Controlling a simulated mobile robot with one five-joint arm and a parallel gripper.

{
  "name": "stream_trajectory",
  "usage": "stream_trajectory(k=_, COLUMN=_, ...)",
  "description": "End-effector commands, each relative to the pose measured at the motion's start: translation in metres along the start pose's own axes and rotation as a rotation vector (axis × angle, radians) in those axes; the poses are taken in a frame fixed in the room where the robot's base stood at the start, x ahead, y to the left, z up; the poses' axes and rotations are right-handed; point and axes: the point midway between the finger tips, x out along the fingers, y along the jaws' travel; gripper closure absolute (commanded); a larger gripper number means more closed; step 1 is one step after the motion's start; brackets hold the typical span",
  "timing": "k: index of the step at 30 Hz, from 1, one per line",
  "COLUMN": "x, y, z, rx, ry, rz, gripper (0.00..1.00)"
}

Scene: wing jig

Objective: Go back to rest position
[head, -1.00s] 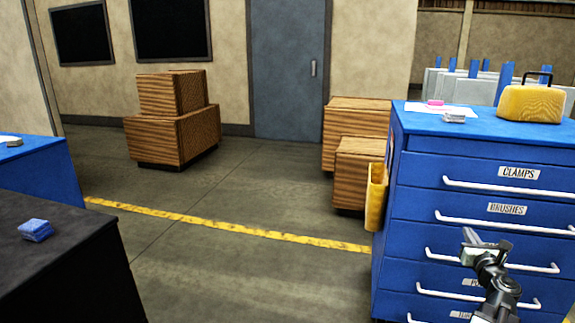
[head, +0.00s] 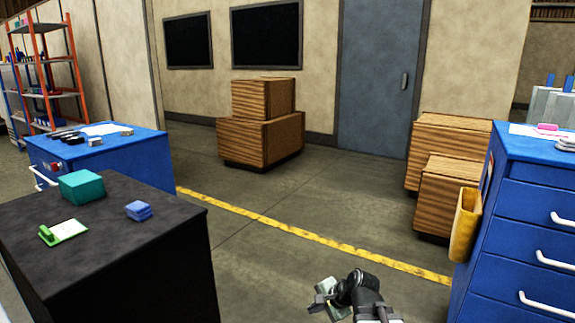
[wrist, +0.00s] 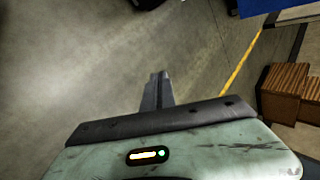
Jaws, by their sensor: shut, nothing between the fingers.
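My gripper (head: 318,301) shows at the bottom of the head view, right of the middle, over bare concrete floor. It is shut and holds nothing. In the wrist view its closed fingers (wrist: 157,92) stand together above the grey-green gripper body (wrist: 190,155), with only floor beyond them. The gripper is apart from the furniture around it, between the black table (head: 120,262) on the left and the blue drawer cabinet (head: 520,215) on the right.
The black table bears a teal box (head: 82,187), a blue block (head: 138,210) and a green-and-white item (head: 62,232). A blue workbench (head: 150,160) stands behind it. Wooden crates (head: 262,138) stand by the wall, others (head: 450,190) near the cabinet. Floor between is clear.

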Motion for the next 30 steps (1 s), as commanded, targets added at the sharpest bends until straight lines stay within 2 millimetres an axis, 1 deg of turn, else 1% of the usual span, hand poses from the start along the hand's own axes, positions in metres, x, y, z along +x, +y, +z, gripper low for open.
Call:
stream_trajectory(k=1, x=0.004, y=0.021, z=0.011, rx=-0.158, ry=-0.002, rz=0.109, gripper=1.00)
stream_trajectory(k=2, x=0.003, y=0.036, z=0.012, rx=-0.253, ry=-0.004, rz=0.181, gripper=1.00)
stream_trajectory(k=3, x=-0.001, y=0.056, z=0.009, rx=-0.366, ry=-0.009, rz=0.271, gripper=1.00)
stream_trajectory(k=6, x=-0.020, y=0.100, z=-0.005, rx=-0.598, ry=-0.048, rz=0.472, gripper=1.00)
stream_trajectory(k=9, x=-0.039, y=0.131, z=-0.011, rx=-0.798, ry=-0.135, rz=0.625, gripper=1.00)
stream_trajectory(k=11, x=-0.044, y=0.139, z=-0.007, rx=-0.905, ry=-0.208, rz=0.653, gripper=1.00)
stream_trajectory(k=12, x=-0.059, y=0.127, z=-0.005, rx=-0.930, ry=-0.214, rz=0.648, gripper=1.00)
stream_trajectory(k=13, x=-0.069, y=0.119, z=-0.004, rx=-0.926, ry=-0.212, rz=0.647, gripper=1.00)
stream_trajectory(k=20, x=-0.126, y=0.076, z=0.003, rx=-0.923, ry=-0.209, rz=0.644, gripper=1.00)
stream_trajectory(k=23, x=-0.158, y=0.052, z=0.008, rx=-0.923, ry=-0.208, rz=0.643, gripper=1.00)
stream_trajectory(k=30, x=-0.251, y=-0.019, z=0.020, rx=-0.923, ry=-0.208, rz=0.642, gripper=1.00)
